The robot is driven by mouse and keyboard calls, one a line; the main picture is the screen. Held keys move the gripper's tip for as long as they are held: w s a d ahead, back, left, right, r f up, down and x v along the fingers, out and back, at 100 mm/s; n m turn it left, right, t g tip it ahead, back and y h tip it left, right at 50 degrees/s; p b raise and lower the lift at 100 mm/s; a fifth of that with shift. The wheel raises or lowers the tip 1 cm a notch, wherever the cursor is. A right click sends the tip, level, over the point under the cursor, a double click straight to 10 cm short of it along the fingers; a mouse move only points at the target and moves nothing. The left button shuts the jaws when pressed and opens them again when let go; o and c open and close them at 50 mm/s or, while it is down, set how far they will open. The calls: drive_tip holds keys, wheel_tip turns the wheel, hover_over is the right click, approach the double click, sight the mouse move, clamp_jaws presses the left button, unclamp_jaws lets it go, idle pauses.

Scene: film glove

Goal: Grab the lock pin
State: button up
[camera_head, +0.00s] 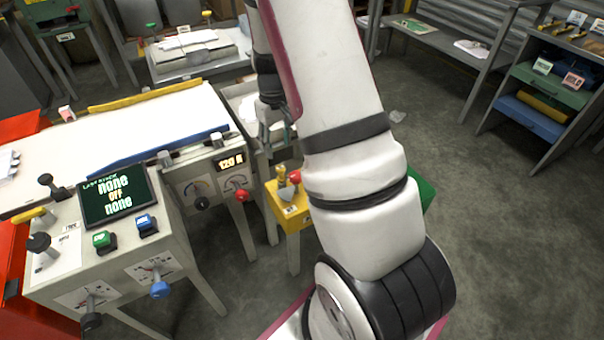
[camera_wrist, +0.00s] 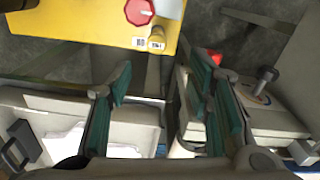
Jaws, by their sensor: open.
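A small tan-brass upright pin (camera_head: 283,180), probably the lock pin, stands on top of the yellow box (camera_head: 293,212) beside a red knob (camera_head: 295,176). In the wrist view a tan cylinder (camera_wrist: 157,38), likely this pin, sits at the near edge of the yellow box (camera_wrist: 85,20), below the red knob (camera_wrist: 139,12). My gripper (camera_head: 276,125) is in the air behind the box in the head view. In the wrist view its teal-padded fingers (camera_wrist: 163,95) are apart with nothing between them. The pin lies ahead of the fingertips, not touching them.
A grey machine (camera_head: 205,150) with a white bed, a 120 display and a red-knobbed lever (camera_head: 243,195) stands left of the box. A control panel with a screen (camera_head: 113,196) is further left. My arm hides part of the box's right side. Floor at right is clear.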

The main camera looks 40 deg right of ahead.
sight(281, 175)
drive_tip(key=f, duration=0.5)
drive_tip(key=f+b, duration=0.1)
drive_tip(key=f, duration=0.2)
drive_tip(key=shift+s+d, duration=0.15)
drive_tip(key=shift+d, duration=0.15)
drive_tip(key=shift+f+b, duration=0.4)
drive_tip(key=shift+f, duration=2.55)
drive_tip(key=c, duration=1.1)
